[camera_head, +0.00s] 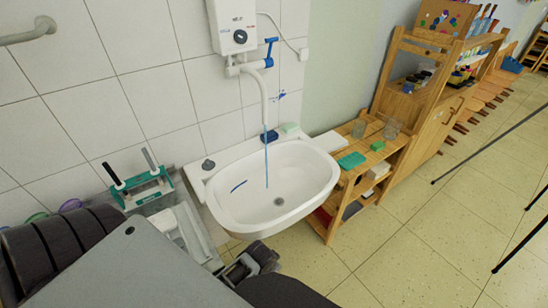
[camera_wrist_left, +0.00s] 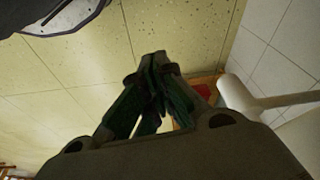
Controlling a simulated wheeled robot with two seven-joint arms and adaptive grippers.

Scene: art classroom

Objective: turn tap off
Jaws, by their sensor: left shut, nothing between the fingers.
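The tap is a white spout (camera_head: 262,100) that bends down from a white wall-mounted water heater (camera_head: 232,25). A blue lever (camera_head: 270,52) stands upright at the tap's right side. A thin blue stream of water (camera_head: 266,160) falls from the spout into the white sink (camera_head: 225,209). My left gripper (camera_head: 257,259) is low, just below the sink's front rim and well away from the lever. In the left wrist view its dark green fingers (camera_wrist_left: 155,85) are together and hold nothing. My right gripper is not in view.
A wooden shelf unit (camera_head: 335,222) with glasses and a green sponge stands right of the sink. A green-framed rack (camera_head: 148,187) is to the left. A white pipe (camera_wrist_left: 240,97) shows beside the gripper in the wrist view. Tiled floor (camera_head: 440,240) is open at right.

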